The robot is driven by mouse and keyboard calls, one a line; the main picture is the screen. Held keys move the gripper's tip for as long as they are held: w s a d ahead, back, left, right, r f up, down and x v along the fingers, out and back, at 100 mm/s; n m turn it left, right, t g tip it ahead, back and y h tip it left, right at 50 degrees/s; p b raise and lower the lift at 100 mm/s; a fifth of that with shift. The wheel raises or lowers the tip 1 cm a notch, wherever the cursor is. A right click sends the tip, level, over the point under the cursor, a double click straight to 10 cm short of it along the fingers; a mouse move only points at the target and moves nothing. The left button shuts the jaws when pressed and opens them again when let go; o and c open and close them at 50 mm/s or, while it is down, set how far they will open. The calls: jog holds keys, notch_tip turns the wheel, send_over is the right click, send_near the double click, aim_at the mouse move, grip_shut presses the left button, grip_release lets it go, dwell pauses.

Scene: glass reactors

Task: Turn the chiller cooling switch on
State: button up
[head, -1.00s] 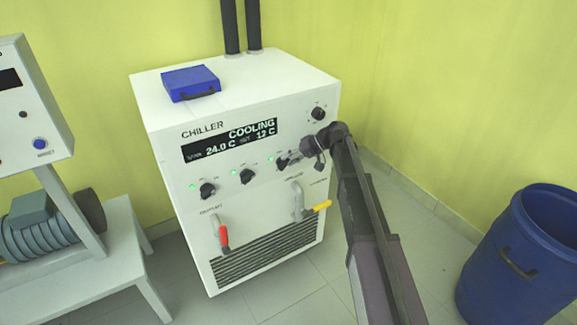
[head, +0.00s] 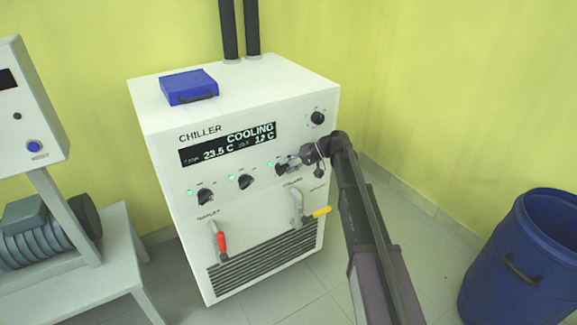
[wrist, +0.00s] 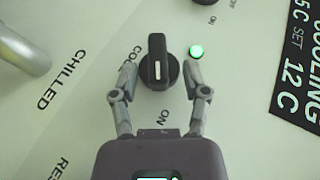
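The white chiller (head: 165,150) stands against the wall. Its display (head: 228,144) reads COOLING, 23.5 C, set 12 C. The cooling switch is a black rotary knob (wrist: 158,62) in the wrist view, its pointer lined up toward the ON label, with a lit green light (wrist: 196,51) beside it. My gripper (wrist: 161,78) is open, one finger on each side of the knob, with visible gaps to it. In the head view my gripper (head: 290,164) is at the third knob of the row and mostly hides it.
Two more knobs, left (head: 205,196) and middle (head: 246,181), sit in the row with green lights. Below are red (head: 221,243) and yellow (head: 321,212) valve levers. A blue box (head: 188,87) lies on the chiller; a blue barrel (head: 530,255) stands right.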

jog(key=shift+w+d+r, duration=0.1)
jog(key=shift+r+h+p, duration=0.15)
jog(key=shift+h+p, duration=0.15)
jog(key=shift+p, duration=0.4)
